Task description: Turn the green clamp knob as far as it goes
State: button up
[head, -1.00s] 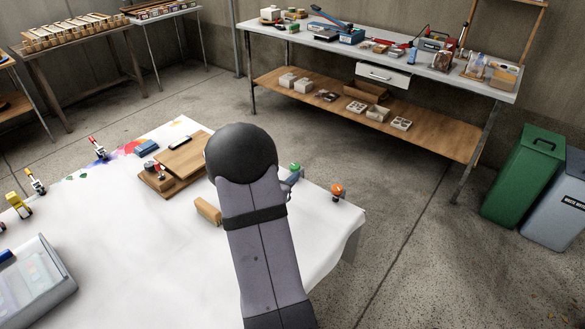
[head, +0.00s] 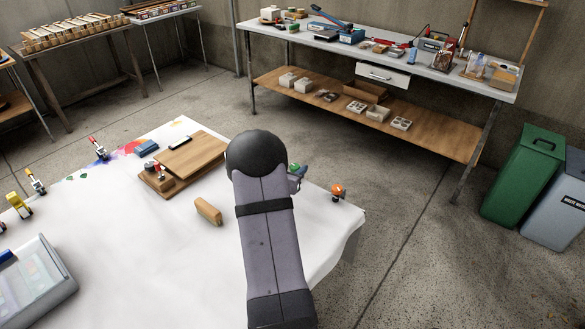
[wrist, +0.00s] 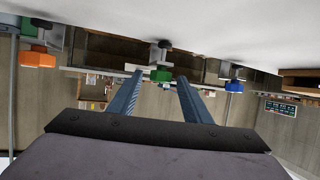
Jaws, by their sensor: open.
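My gripper (wrist: 160,80) is open. Its two blue-grey fingers reach toward the green knob, which appears in the gap between their tips. I cannot tell whether they touch it. In the head view a small green part (head: 293,168) shows at the table's far edge beside my arm, which hides most of the gripper and clamp.
An orange clamp knob (wrist: 38,58) is left of the green one and a blue knob (wrist: 234,87) is right of it in the wrist view. On the white-covered table (head: 130,260) lie a wooden block (head: 208,211) and a wooden board (head: 190,155).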

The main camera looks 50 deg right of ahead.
jog(key=c, duration=1)
jog(key=shift+w+r+m+g+p, duration=0.1)
jog(key=shift+m+g+p, duration=0.2)
jog(key=shift+p, duration=0.25)
